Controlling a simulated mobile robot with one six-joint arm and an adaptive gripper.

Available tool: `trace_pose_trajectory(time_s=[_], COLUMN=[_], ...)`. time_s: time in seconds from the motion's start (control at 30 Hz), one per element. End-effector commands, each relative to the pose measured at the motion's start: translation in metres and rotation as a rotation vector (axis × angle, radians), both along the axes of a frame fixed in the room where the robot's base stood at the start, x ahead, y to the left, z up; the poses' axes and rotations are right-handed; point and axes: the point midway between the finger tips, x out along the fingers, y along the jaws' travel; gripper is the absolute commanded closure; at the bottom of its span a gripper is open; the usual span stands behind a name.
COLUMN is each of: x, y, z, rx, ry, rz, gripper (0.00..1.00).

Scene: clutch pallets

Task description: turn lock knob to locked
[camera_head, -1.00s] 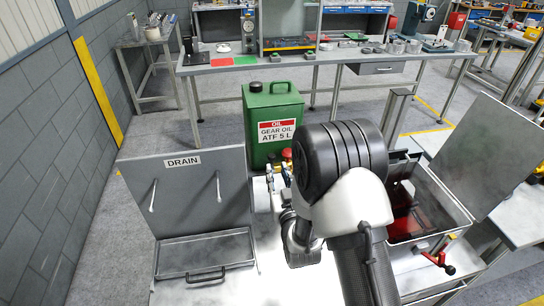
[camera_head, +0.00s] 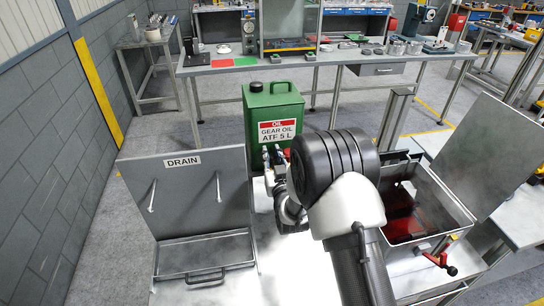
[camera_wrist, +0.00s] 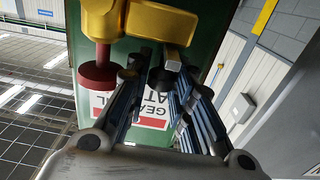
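A brass fitting (camera_wrist: 150,22) with a dark red knob (camera_wrist: 97,76) fills the top of the wrist view, in front of the green oil can (camera_head: 273,103). The red knob is on the left of the fitting, and a square stub (camera_wrist: 172,62) points out on the right. I cannot tell which part is the lock knob. My gripper (camera_head: 272,156) is in front of the can in the head view. In the wrist view its fingers (camera_wrist: 147,77) have a narrow gap with nothing held, close below the fitting. In the head view my arm mostly hides the fitting.
A grey DRAIN panel (camera_head: 185,190) with a tray stands at left. An open metal tank (camera_head: 452,205) with red inside and a red-handled clamp (camera_head: 440,262) is at right. A long workbench (camera_head: 225,66) runs behind the can.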

Motion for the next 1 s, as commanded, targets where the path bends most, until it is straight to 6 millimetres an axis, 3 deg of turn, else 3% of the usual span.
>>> trace_pose_trajectory(time_s=[0.27, 0.53, 1.0], x=[-0.0002, 0.0013, 0.0016], y=[-0.0001, -0.0014, -0.0009], z=[0.0002, -0.0004, 0.0002], rx=[0.0, 0.002, 0.003], ry=[0.0, -0.004, -0.005], rz=[0.0, 0.036, 0.348], gripper=[1.0, 1.0, 1.0])
